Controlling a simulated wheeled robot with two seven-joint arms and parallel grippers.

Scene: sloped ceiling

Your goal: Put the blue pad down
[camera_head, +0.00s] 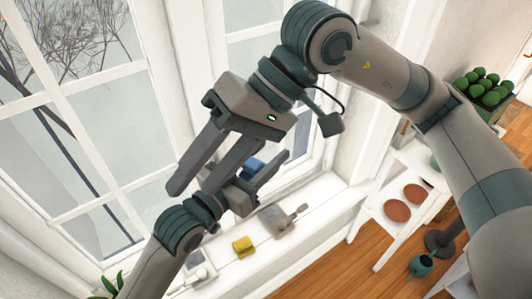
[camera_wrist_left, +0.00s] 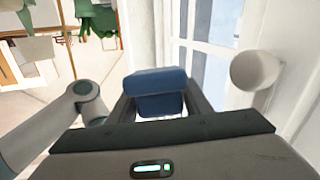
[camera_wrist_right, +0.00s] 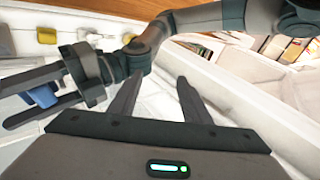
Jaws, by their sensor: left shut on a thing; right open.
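The blue pad (camera_head: 251,166) is held in the air beside the window, between the fingers of my left gripper (camera_head: 258,172). In the left wrist view the pad (camera_wrist_left: 155,90) fills the space between the two fingers. In the right wrist view it shows at the far left (camera_wrist_right: 42,95), partly hidden by the left gripper's fingers. My right gripper (camera_head: 190,189) is open and empty, close to my left gripper and overlapping it in the head view. Its spread fingers (camera_wrist_right: 157,90) show nothing between them in the right wrist view.
The white windowsill (camera_head: 325,212) carries a yellow object (camera_head: 243,246) and a grey object with a handle (camera_head: 277,219). To the right stand a white shelf with terracotta dishes (camera_head: 397,210), a teal watering can (camera_head: 421,265) and a crate of green round things (camera_head: 483,84). A white round object (camera_wrist_left: 253,70) shows in the left wrist view.

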